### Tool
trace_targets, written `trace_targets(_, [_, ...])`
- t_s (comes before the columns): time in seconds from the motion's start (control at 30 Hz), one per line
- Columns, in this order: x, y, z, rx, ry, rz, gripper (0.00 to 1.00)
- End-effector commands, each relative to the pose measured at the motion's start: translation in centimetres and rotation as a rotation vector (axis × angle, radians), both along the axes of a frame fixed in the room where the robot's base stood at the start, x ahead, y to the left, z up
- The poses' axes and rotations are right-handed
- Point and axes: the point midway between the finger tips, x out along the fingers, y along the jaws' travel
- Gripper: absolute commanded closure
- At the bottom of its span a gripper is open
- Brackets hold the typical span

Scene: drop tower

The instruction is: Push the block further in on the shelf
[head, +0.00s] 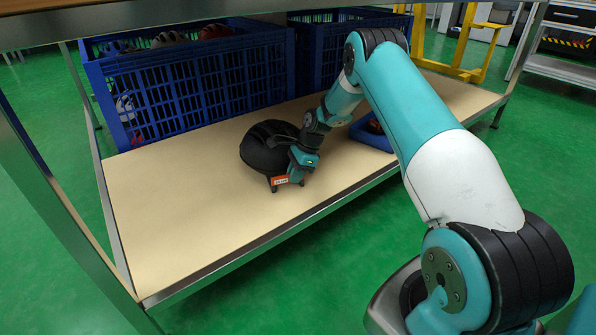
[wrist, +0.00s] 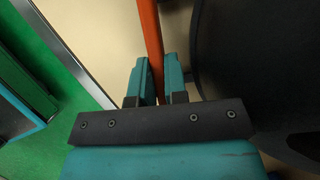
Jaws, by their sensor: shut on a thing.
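The block appears to be the small orange-red piece (head: 279,181) with a pale label, at the front part of the shelf (head: 210,205). A large black rounded object (head: 266,150) lies right behind and beside my gripper. My gripper hides part of the block, and I cannot tell if its underside touches the shelf.
Blue crates (head: 200,88) with items inside stand along the back of the shelf. A low blue tray (head: 372,137) lies right of my gripper. The black object's dark side (wrist: 250,70) fills the wrist view's right. The shelf's left and front are bare, ending at a metal edge (head: 240,255).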

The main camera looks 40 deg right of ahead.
Motion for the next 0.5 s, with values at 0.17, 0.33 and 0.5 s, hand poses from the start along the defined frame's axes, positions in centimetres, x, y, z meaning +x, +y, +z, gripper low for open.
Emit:
trace_targets(0.17, [0.10,1.12,0.23,0.001,0.001,-0.001,1.00])
trace_targets(0.33, [0.13,1.35,0.04,0.002,-0.001,-0.004,1.00])
trace_targets(0.5, [0.15,1.33,-0.01,0.002,-0.002,-0.005,1.00])
